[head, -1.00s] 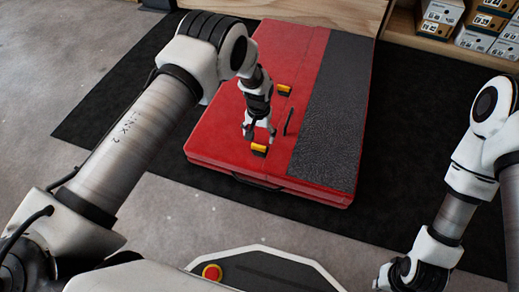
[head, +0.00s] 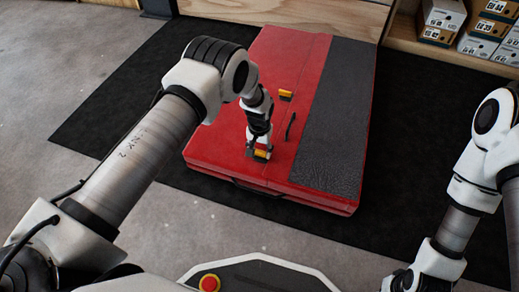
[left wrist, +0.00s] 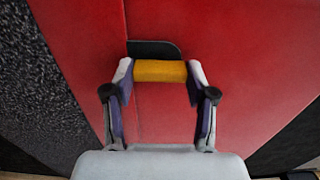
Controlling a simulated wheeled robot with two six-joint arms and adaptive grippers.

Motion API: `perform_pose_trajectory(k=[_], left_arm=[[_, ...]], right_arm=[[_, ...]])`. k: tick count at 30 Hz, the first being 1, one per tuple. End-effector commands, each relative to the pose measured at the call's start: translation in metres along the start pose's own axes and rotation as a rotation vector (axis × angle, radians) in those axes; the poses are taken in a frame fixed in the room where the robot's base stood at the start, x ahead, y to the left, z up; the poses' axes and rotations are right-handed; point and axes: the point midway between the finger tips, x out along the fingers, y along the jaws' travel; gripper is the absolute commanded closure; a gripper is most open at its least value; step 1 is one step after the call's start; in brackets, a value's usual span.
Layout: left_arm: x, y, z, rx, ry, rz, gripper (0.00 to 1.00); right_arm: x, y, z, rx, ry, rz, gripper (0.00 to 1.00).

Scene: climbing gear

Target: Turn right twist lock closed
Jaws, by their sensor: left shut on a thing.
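A large red crash pad (head: 225,135) with a dark grey textured strip (head: 340,110) lies flat on a black mat. Two yellow twist locks sit along its seam: a farther one (head: 286,95) and a nearer one (head: 261,154). My left gripper (head: 259,150) reaches down to the nearer lock and is shut on its yellow handle. In the left wrist view the handle (left wrist: 160,71) lies crosswise between the two fingertips, with part of its black base (left wrist: 153,48) showing behind. My right arm (head: 455,215) is at the right; its gripper is outside the picture.
A black strap handle (head: 290,125) stands up from the pad beside the seam. Shelves with shoe boxes (head: 487,28) are at the back right. The black mat (head: 430,120) right of the pad is clear.

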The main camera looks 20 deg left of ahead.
Motion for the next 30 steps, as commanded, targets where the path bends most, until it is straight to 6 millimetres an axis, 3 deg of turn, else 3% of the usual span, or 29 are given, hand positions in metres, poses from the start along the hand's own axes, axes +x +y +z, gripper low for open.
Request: perform_pose_trajectory(k=[11, 30], left_arm=[[-0.001, 0.0, 0.002, 0.134, -0.003, 0.0, 0.79], [0.0, 0.0, 0.002, 0.711, -0.004, 0.001, 0.79]], right_arm=[[-0.011, 0.0, 0.001, -0.002, -0.002, 0.0, 1.0], [-0.038, -0.001, 0.002, -0.008, -0.006, -0.001, 1.0]])
